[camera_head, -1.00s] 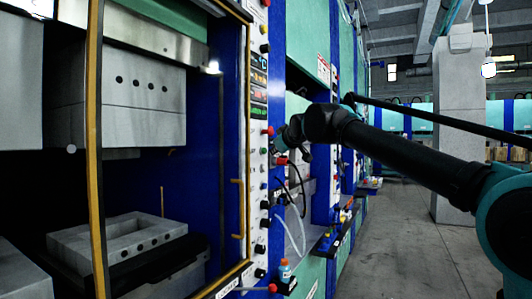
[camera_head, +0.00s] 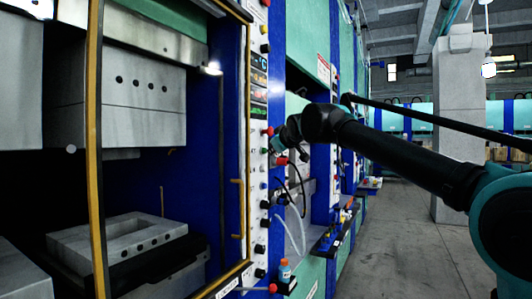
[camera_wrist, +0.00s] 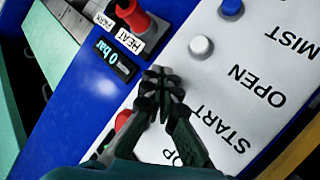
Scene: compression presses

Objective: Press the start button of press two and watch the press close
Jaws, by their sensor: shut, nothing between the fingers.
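In the wrist view my gripper (camera_wrist: 163,78) is shut and empty, its fingertips over the white control panel (camera_wrist: 275,18). The START label (camera_wrist: 224,130) lies just right of the fingers. The button on its row is hidden behind the fingertips, and I cannot tell whether they touch it. A white button (camera_wrist: 201,47) belongs to the OPEN label (camera_wrist: 258,86). A red button (camera_wrist: 122,120) shows partly beside the left finger. In the head view my gripper (camera_head: 277,152) is at the panel strip (camera_head: 256,190). Which press is press two cannot be told there.
The pressure display (camera_wrist: 113,60) reads 0 bar, near a red HEAT switch (camera_wrist: 140,20). A blue button (camera_wrist: 230,9) is by MIST. In the near press, the upper block (camera_head: 120,95) and lower block (camera_head: 120,240) stand apart. The floor (camera_head: 400,245) at right is clear.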

